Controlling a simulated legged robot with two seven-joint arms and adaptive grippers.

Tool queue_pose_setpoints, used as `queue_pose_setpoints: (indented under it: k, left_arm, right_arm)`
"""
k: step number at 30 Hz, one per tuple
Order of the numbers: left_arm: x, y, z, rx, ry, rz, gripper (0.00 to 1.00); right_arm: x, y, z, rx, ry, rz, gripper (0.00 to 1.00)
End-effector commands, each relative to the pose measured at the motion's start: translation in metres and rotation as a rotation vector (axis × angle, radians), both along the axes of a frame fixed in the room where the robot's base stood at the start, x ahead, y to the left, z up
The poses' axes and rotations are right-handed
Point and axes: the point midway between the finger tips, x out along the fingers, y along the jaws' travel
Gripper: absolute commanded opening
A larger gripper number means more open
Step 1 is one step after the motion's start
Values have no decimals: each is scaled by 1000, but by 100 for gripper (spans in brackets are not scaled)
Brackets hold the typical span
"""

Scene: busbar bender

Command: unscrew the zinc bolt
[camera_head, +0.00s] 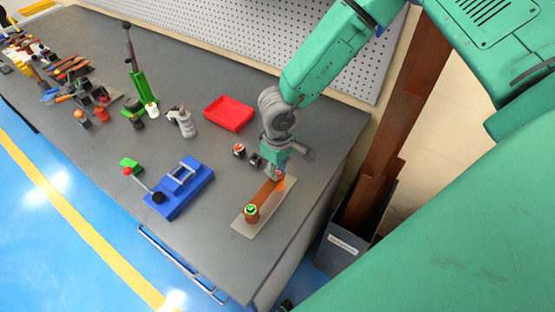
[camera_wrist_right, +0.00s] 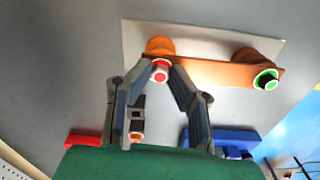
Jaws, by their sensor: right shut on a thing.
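A copper-coloured busbar (camera_head: 262,196) lies on a pale plate (camera_head: 246,226) near the table's right edge. The bar also shows in the right wrist view (camera_wrist_right: 212,72). My right gripper (camera_head: 277,174) points down over the far end of the bar. Its fingertips are shut on the zinc bolt head. My left gripper is not in view.
Two small dark fittings (camera_head: 238,150) (camera_head: 255,159) stand left of my right gripper. A red tray (camera_head: 229,113) lies behind them. A blue bender (camera_head: 180,190) with a lever is to the left. A grey bin (camera_head: 345,238) stands beside the table. Tools crowd the far left.

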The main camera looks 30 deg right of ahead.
Motion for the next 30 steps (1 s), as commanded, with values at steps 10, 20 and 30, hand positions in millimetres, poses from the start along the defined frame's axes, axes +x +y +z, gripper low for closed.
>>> queue_pose_setpoints:
  k: [10, 20, 30]
  left_arm:
    - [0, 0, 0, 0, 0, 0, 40]
    - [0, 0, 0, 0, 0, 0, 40]
    - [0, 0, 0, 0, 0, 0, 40]
  right_arm:
    - [0, 0, 0, 0, -1, 49, 0]
    - [1, 0, 0, 1, -2, 467, 0]
    - [1, 0, 0, 1, -2, 505, 24]
